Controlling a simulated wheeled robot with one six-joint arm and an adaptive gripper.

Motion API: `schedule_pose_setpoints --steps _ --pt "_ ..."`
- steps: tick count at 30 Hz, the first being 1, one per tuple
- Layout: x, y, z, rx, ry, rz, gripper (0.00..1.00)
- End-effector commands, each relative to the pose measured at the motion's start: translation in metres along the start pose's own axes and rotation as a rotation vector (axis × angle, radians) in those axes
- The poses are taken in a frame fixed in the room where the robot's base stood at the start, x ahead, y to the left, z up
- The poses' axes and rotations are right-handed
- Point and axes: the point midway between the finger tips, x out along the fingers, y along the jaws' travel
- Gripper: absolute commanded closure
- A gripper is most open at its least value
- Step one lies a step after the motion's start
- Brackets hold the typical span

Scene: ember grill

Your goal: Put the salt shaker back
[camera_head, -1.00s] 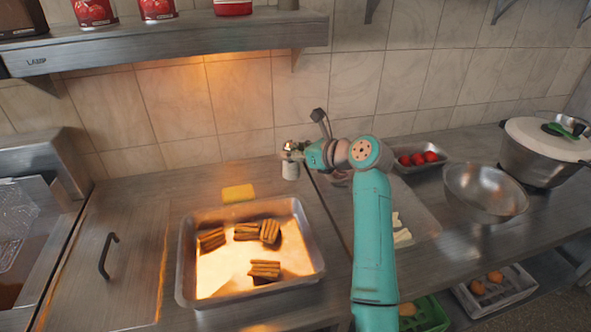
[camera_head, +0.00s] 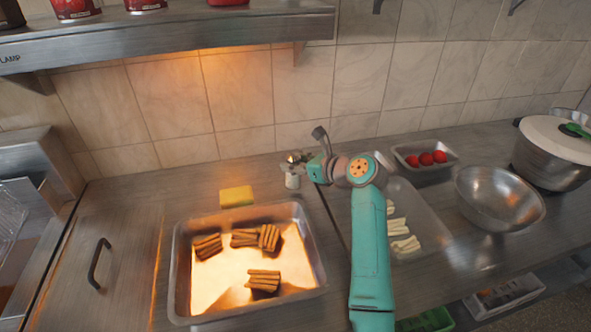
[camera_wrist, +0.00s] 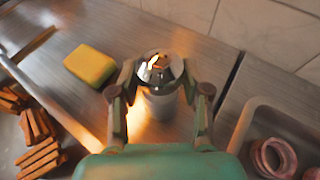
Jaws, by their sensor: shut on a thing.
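The salt shaker (camera_wrist: 160,100) has a pale body and a shiny metal top. My gripper (camera_wrist: 163,98) is shut on it, with one finger on each side of the shaker in the wrist view. The shaker looks upright, at or just above the steel counter; I cannot tell whether its base touches. In the head view the shaker (camera_head: 292,180) is at the back of the counter near the tiled wall, and my gripper (camera_head: 297,160) is at its top.
A yellow sponge (camera_head: 237,196) lies left of the shaker. A shelf (camera_head: 180,35) overhangs the back left.

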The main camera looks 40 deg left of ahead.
Motion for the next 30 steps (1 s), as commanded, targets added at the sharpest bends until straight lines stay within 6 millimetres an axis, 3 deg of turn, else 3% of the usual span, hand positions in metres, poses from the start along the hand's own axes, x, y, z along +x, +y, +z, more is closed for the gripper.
schedule_pose_setpoints --steps 4,16,17,19,30 --pt "0.007 0.0 -0.019 0.001 0.0 0.0 0.97" --pt "0.009 0.0 -0.023 0.0 -0.001 0.0 0.97" --pt "0.009 0.0 -0.024 0.0 -0.001 0.0 0.45" --pt "0.009 0.0 -0.023 0.0 -0.001 0.0 0.28" --pt "0.008 0.0 -0.021 0.0 -0.001 -0.001 0.28"
